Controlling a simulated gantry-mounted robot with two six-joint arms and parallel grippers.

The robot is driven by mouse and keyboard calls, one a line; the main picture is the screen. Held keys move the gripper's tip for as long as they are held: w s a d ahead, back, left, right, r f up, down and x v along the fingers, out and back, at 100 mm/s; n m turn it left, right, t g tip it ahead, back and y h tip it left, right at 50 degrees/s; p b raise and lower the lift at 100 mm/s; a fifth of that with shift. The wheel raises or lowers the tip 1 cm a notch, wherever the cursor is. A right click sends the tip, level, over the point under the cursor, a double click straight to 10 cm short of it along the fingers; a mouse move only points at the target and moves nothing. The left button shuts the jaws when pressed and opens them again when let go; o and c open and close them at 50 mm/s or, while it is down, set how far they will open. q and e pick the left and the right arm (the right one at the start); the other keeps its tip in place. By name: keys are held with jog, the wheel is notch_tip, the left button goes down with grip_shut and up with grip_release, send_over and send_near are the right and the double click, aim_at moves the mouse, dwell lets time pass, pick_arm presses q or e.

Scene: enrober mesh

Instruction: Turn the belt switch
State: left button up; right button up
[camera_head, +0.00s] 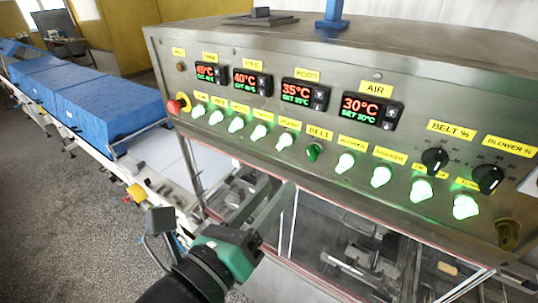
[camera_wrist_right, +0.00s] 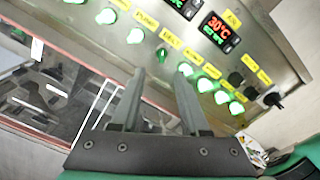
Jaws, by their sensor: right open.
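The belt switch (camera_head: 314,151) is a dark green knob under a yellow BELT label (camera_head: 319,132) on the steel control panel. It is unlit, while the other knobs in its row glow green. It also shows in the right wrist view (camera_wrist_right: 161,55), just past the fingertips and roughly between them. My right gripper (camera_head: 272,193) is open and empty, its two grey fingers pointing up toward the panel below the switch row. In the right wrist view the fingers (camera_wrist_right: 160,75) stand apart with a gap between them. My left gripper is not in view.
A red emergency button (camera_head: 178,106) is at the panel's left. Black dials (camera_head: 488,179) are at its right. Clear windows lie below the panel. Blue covered conveyor sections (camera_head: 100,100) run off to the left.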

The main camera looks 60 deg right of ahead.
aim_at(308, 152)
jog(key=d+p, duration=0.1)
jog(key=d, duration=0.2)
jog(key=d+p, duration=0.1)
jog(key=d, duration=0.3)
jog(key=s+d+p, duration=0.1)
jog(key=d, duration=0.3)
jog(key=shift+s+r, duration=0.1)
jog(key=shift+r, duration=0.05)
jog(key=shift+d, duration=0.4)
grip_shut()
